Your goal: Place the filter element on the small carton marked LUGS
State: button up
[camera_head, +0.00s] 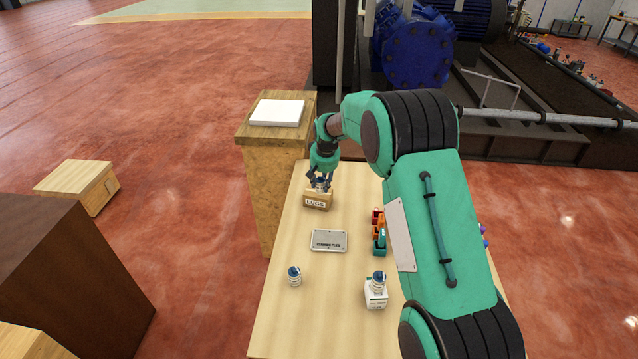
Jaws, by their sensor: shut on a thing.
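The small carton marked LUGS (317,203) is a tan box near the far left part of the wooden table (285,325). My gripper (320,181) points down right over it. It is shut on the filter element (320,186), a small pale and blue piece mostly hidden by the fingers. The piece is at the carton's top; I cannot tell whether it touches. Two similar white pieces with blue tops show nearer: one (294,277) stands on the table, the other (378,279) on a white carton (376,298).
A grey labelled plate (329,240) lies mid-table. Red, orange and teal parts (379,233) stand beside my arm, which hides the table's right side. A wooden pedestal with a white slab (277,112) stands close behind the table's left edge.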

aim_at(319, 182)
jog(key=shift+w+a+f, duration=0.1)
jog(key=shift+w+a, duration=0.15)
jog(key=shift+w, duration=0.5)
jog(key=shift+w+a+f, duration=0.1)
jog(key=shift+w+a, duration=0.1)
jog(key=shift+w, duration=0.5)
jog(key=shift+w+a, duration=0.25)
jog(key=shift+w, duration=0.5)
jog(key=shift+f, duration=1.8)
jog(key=shift+f, duration=0.1)
jog(key=o, duration=1.3)
jog(key=shift+c, duration=0.2)
jog(key=shift+v, duration=6.15)
